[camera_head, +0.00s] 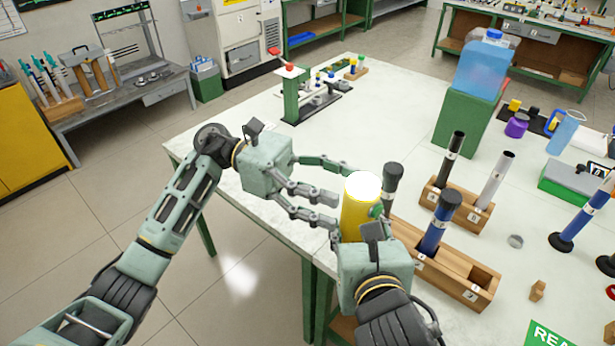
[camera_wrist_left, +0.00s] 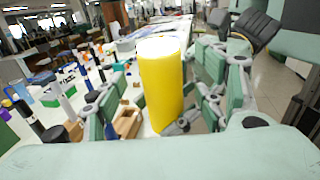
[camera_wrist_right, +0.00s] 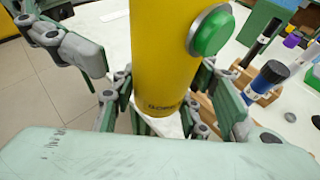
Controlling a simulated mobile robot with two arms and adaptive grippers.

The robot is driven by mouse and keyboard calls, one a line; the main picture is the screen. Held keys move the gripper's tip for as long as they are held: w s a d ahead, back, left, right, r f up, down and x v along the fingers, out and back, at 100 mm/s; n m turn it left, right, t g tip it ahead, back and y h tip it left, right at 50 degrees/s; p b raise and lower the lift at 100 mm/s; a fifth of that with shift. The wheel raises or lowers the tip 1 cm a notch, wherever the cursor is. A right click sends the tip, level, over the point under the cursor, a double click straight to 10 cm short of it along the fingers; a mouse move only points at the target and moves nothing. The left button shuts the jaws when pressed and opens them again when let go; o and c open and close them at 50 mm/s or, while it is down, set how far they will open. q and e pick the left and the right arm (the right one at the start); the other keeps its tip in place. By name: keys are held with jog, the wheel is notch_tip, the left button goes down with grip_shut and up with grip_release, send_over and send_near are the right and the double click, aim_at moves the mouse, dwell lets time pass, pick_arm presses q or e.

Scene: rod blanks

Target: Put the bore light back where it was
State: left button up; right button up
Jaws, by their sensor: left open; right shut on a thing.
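The bore light is a yellow cylinder (camera_head: 358,213) with a bright glowing top and a green button (camera_wrist_right: 212,32) on its side. It stands about upright near the table's front edge. My right gripper (camera_head: 368,226) is shut on it. In the right wrist view, the fingers flank the light's lower body (camera_wrist_right: 162,75). My left gripper (camera_head: 332,196) is open just left of the light, its fingers spread toward it. In the left wrist view the light (camera_wrist_left: 161,85) shows between the fingers; I cannot tell whether they touch it. Its base is partly hidden.
Another block (camera_head: 466,211) behind holds a black and a grey rod. A green stand (camera_head: 291,95) is at the far left. Bare tabletop lies behind the grippers.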

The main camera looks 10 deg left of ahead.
aim_at(364, 199)
pick_arm(q)
jog(key=shift+x, duration=2.55)
jog(key=shift+c, duration=0.5)
jog(key=c, duration=1.3)
jog(key=shift+c, duration=0.6)
pick_arm(e)
jog(key=o, duration=1.4)
jog(key=shift+o, duration=0.3)
jog(key=shift+f, duration=0.1)
